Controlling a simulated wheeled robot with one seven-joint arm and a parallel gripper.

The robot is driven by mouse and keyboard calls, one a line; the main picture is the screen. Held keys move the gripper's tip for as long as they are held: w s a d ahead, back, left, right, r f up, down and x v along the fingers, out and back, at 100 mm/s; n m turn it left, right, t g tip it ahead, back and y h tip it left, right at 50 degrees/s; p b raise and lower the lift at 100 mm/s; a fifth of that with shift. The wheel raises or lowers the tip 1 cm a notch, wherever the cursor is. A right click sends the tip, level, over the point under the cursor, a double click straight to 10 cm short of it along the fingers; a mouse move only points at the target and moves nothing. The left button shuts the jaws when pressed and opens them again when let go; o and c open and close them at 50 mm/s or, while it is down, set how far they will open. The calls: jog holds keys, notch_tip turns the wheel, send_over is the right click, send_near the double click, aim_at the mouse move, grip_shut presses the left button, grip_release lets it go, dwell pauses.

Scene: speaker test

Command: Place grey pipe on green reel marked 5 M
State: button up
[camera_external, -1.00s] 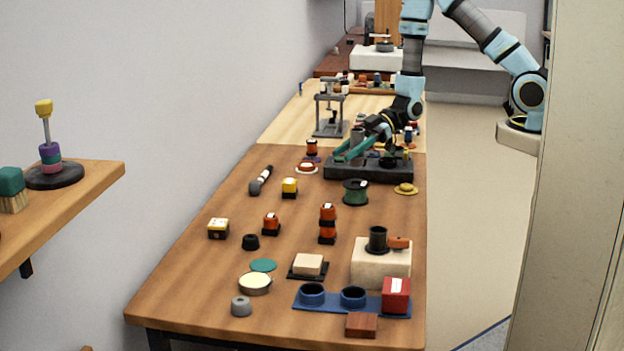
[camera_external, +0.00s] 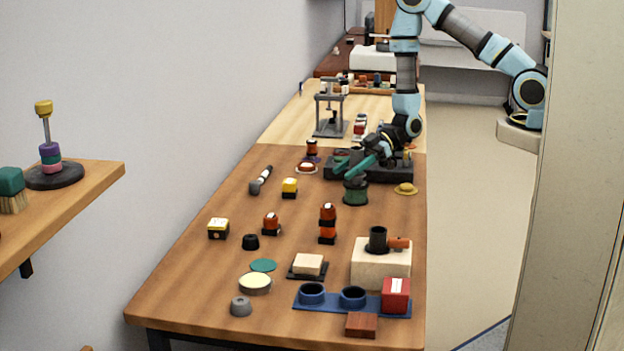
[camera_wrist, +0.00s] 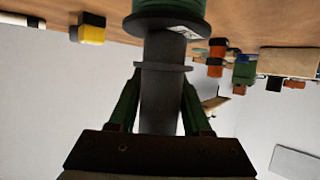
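The green reel (camera_external: 355,195) stands on the wooden table in front of the black rack. In the wrist view the reel (camera_wrist: 168,8) fills the top edge, with a white label whose writing I cannot read. My gripper (camera_external: 358,172) is just above the reel, and its green fingers (camera_wrist: 161,80) close on both sides of the grey pipe (camera_wrist: 160,105). The collared pipe (camera_external: 357,182) is in line with the reel and looks upright on or just over its top. I cannot tell whether they touch.
The black rack (camera_external: 400,173) is close behind the reel, under my wrist. A yellow hat-shaped piece (camera_external: 405,188) lies to the right, a yellow block (camera_external: 289,187) to the left. A stacked orange-and-black piece (camera_external: 327,222) stands in front.

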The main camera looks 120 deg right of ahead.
jog(key=o, duration=0.3)
jog(key=shift+r, duration=0.2)
jog(key=b+v, duration=0.2)
jog(key=v, duration=1)
